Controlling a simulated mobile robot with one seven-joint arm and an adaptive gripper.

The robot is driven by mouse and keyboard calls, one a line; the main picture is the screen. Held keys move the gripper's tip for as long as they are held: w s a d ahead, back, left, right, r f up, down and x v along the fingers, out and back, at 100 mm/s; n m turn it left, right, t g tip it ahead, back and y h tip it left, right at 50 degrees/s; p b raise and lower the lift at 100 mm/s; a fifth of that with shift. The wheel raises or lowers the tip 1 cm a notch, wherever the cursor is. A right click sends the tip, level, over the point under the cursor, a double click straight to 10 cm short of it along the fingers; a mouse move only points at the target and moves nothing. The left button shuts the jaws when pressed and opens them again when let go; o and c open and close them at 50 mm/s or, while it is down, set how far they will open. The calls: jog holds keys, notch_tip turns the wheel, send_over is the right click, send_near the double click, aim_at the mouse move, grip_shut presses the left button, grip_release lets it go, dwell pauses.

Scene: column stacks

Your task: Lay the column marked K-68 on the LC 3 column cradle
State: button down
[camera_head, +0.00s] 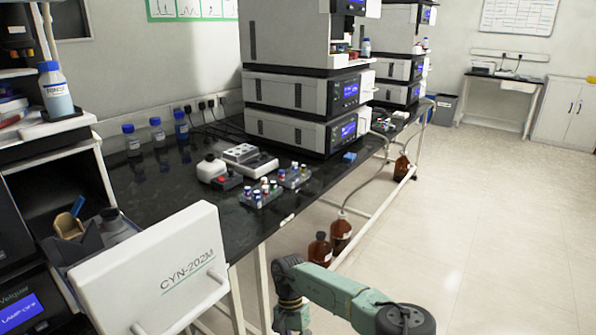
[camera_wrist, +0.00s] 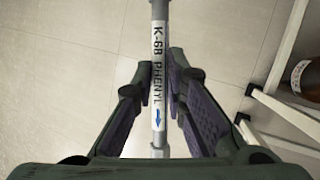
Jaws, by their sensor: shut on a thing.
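The column marked K-68 PHENYL (camera_wrist: 158,110) is a thin metal rod with a white label and a blue arrow, upright in the wrist view. My gripper (camera_wrist: 157,72) is shut on it, one dark finger on each side. Pale floor tiles lie behind it. The head view shows part of my green arm at the bottom, but not my gripper or the column. I cannot make out a cradle marked LC 3 in either view.
A black bench (camera_head: 160,190) holds stacked instruments (camera_head: 300,92), vial racks (camera_head: 260,193) and blue-capped bottles (camera_head: 157,132). A white panel marked CYN-202M (camera_head: 150,260) sticks out at lower left. Brown bottles (camera_head: 341,235) stand below the bench. Floor at right is clear.

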jog(key=s+f+n+h, duration=0.1)
jog(key=s+f+n, duration=0.1)
jog(key=f, duration=0.3)
jog(key=s+f+n+t+h+b, duration=0.1)
jog(key=s+f+n, duration=0.1)
jog(key=f, duration=0.4)
jog(key=shift+s+d+f+n, duration=0.3)
jog(key=shift+s+d+n, duration=0.15)
jog(key=shift+n, duration=0.45)
